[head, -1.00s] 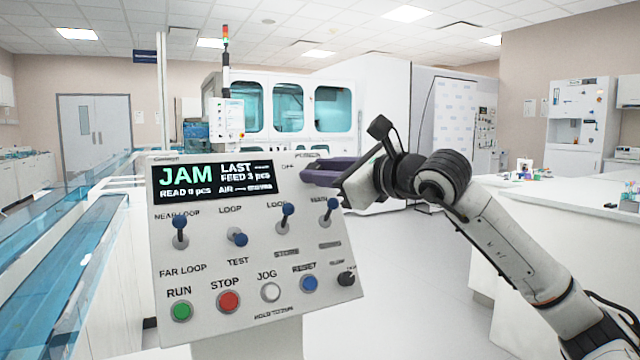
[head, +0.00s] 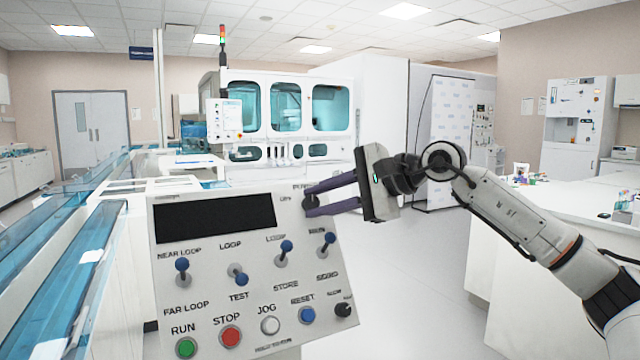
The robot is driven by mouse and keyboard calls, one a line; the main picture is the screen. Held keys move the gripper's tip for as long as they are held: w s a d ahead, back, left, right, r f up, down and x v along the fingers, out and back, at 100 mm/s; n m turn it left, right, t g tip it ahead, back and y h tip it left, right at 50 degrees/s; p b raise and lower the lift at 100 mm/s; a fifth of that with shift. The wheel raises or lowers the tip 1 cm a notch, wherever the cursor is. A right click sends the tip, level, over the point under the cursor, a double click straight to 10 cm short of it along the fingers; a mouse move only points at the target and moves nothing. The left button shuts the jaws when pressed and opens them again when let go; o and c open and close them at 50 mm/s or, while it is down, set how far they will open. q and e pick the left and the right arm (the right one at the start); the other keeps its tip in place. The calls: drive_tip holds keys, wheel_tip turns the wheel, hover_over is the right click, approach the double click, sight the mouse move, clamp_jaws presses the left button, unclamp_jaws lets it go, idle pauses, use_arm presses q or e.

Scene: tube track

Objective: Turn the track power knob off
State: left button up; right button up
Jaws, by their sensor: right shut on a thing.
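The track power knob (head: 311,203) is a dark round knob at the upper right of the grey control panel (head: 205,300), beside the display. My right gripper (head: 313,201) reaches in from the right with its purple fingers shut on the knob, one above and one below it. The fingers partly cover the knob and the lettering around it, so I cannot read its pointer. The panel's display (head: 215,219) is dark and blank. My left gripper is not in view.
Below the display are several blue-tipped toggle levers (head: 239,275), then green, red, white and blue buttons (head: 230,337) and a small black knob (head: 343,310). Blue-covered track (head: 60,270) runs at left. A white counter (head: 560,225) stands at right, with open floor between.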

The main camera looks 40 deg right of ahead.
drive_tip(key=shift+r+n+g+p, duration=0.25)
drive_tip(key=shift+n+g+p, duration=0.15)
drive_tip(key=shift+n+p, duration=0.4)
drive_tip(key=shift+p, duration=0.3)
drive_tip(key=shift+f, duration=0.15)
drive_tip(key=o, duration=1)
drive_tip(key=shift+o, duration=0.2)
